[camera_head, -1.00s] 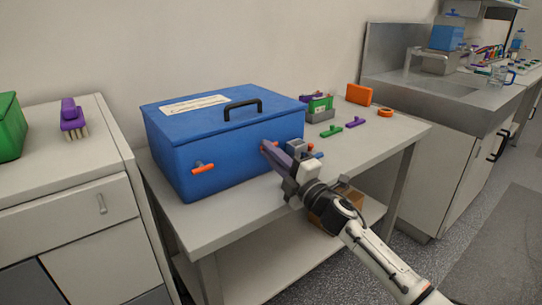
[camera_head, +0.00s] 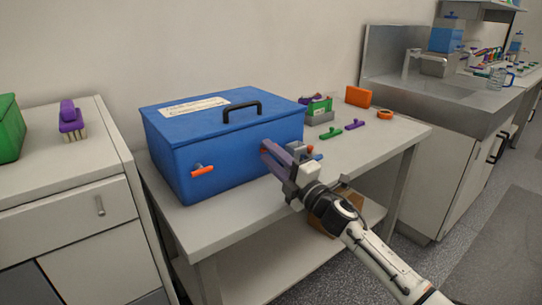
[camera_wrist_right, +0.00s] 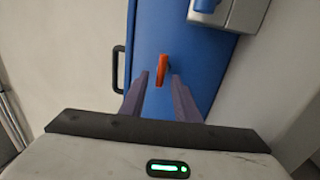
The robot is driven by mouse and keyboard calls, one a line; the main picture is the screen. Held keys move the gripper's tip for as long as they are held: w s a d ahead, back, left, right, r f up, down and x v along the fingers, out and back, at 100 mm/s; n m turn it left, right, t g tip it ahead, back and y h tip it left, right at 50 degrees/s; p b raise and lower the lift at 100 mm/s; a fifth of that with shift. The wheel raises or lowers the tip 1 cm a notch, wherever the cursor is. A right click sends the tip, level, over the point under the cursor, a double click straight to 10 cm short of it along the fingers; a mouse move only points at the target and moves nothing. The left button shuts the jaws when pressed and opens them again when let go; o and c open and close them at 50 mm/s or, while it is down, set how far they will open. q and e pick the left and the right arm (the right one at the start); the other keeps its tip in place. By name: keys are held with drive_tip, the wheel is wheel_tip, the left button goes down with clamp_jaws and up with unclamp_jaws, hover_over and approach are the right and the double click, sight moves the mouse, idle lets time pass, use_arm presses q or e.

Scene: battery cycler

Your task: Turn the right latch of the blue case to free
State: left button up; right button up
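The blue case (camera_head: 225,160) stands shut on the grey table, with a black handle and white label on its lid. Its left orange latch (camera_head: 203,170) lies nearly level on the front face. My right gripper (camera_head: 266,147) is at the right part of that front face and hides the right latch in the head view. In the right wrist view, the orange right latch (camera_wrist_right: 162,69) sits between the open fingertips (camera_wrist_right: 160,76), with a small gap visible on each side. It lies upright in that picture. My left gripper is not in view.
A cabinet with a purple brush (camera_head: 70,118) stands left.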

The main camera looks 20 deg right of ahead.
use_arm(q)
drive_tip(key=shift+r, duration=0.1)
use_arm(e)
drive_tip(key=v, duration=1)
drive_tip(key=shift+s, duration=0.15)
